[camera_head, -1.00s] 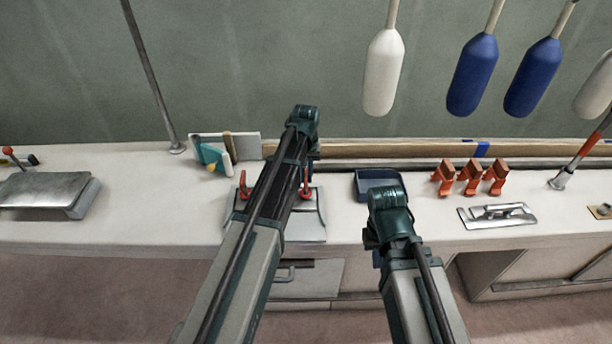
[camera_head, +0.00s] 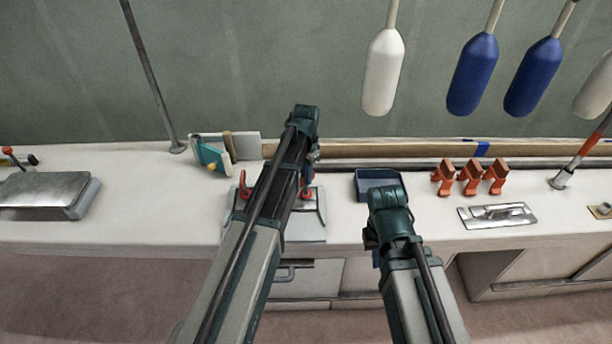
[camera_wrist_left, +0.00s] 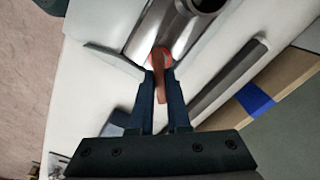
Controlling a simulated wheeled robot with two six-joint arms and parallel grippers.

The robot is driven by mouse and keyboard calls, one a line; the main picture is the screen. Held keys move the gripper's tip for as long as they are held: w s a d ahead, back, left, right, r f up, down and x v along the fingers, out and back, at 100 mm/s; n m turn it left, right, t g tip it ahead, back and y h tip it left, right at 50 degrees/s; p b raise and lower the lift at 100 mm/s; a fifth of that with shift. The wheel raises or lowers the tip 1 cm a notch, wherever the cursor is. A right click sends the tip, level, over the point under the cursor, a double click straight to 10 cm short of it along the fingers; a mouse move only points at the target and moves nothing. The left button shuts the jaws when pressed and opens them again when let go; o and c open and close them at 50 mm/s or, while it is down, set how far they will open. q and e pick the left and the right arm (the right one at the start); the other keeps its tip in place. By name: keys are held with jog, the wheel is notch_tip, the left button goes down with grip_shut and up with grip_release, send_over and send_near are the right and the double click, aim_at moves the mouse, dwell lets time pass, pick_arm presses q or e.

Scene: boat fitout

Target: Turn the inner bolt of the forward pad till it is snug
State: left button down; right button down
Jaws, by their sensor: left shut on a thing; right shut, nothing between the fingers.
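In the left wrist view my left gripper (camera_wrist_left: 160,82) is shut on a narrow red-brown piece (camera_wrist_left: 160,88). A rounder red part shows just beyond it, beside shiny metal cylinders (camera_wrist_left: 165,25). In the head view a metal plate (camera_head: 304,228) with red hooked parts (camera_head: 243,187) lies on the bench, and my left arm covers its middle.
A dark blue tray (camera_head: 369,185) and several orange clamp-like pieces (camera_head: 470,178) are to the right. A metal plate with a handle (camera_head: 498,216) lies in front of them. A teal and white item (camera_head: 213,157) stands behind left. White bench between these is clear.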

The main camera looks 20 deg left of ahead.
pick_arm(q)
jog(key=m, duration=0.4)
jog(key=shift+m, duration=0.3)
jog(key=shift+w+a+m, duration=0.1)
jog(key=shift+m, duration=2.4)
jog(key=c, duration=0.9)
grip_release()
jog(key=shift+r, duration=0.15)
notch_tip(320, 180, up, 14)
jog(key=p, duration=1.3)
jog(key=shift+p, duration=0.4)
jog(key=shift+f, duration=0.2)
